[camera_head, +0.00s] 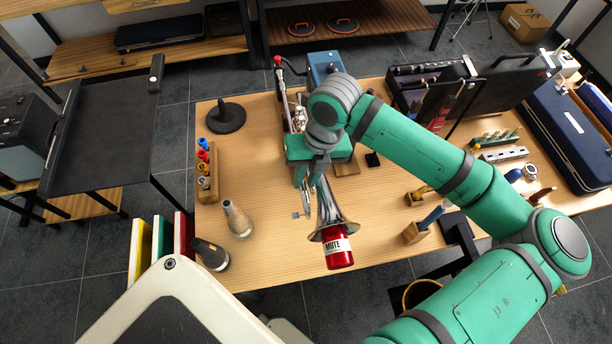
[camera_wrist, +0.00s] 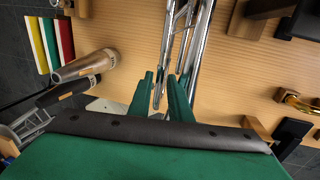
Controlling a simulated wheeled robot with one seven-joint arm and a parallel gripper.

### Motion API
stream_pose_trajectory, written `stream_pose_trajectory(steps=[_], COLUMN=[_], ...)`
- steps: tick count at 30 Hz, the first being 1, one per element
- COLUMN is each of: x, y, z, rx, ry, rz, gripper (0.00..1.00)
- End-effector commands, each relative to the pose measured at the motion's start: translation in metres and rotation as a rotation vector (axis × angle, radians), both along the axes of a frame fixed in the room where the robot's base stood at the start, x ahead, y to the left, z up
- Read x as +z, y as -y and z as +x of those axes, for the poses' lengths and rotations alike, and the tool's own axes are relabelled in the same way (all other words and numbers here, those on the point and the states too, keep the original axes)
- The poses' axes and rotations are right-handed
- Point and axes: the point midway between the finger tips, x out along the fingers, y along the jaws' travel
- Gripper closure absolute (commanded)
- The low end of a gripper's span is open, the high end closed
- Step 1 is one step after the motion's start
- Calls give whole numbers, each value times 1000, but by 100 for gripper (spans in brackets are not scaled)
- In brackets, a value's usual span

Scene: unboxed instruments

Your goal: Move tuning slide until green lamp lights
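A silver trumpet lies on the wooden table, its bell (camera_head: 327,213) facing the near edge with a red mute (camera_head: 338,248) in it. Its tubing (camera_wrist: 192,45) runs up the wrist view. My gripper (camera_head: 308,175) is low over the trumpet, just behind the bell. In the wrist view my gripper (camera_wrist: 162,82) has its two green fingers apart, with a thin silver tube (camera_wrist: 158,93) showing between them. I cannot tell whether they touch it. The tuning slide cannot be told apart from the other tubing. A blue box (camera_head: 324,62) stands behind my arm; no lit green lamp is visible.
Two cone-shaped mutes (camera_head: 237,219) (camera_head: 211,254) stand at the front left. A rack of small bottles (camera_head: 207,170) and a black round stand (camera_head: 226,117) are at the left. Wooden blocks with tools (camera_head: 415,233) are at the right. The table between the rack and trumpet is clear.

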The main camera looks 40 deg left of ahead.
Motion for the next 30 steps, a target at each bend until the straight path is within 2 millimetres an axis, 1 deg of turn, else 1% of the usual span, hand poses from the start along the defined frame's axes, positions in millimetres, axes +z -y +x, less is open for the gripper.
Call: stream_pose_trajectory(steps=[1,2,3,4,25,26,30], x=[0,0,0,0,1,1,1], y=[0,0,0,0,1,1,1], z=[0,0,0,0,-1,-1,-1], rx=[0,0,0,0,0,0,0], ry=[0,0,0,0,0,0,0], rz=[0,0,0,0,0,0,0], gripper=[82,84,94,100,100,83,82])
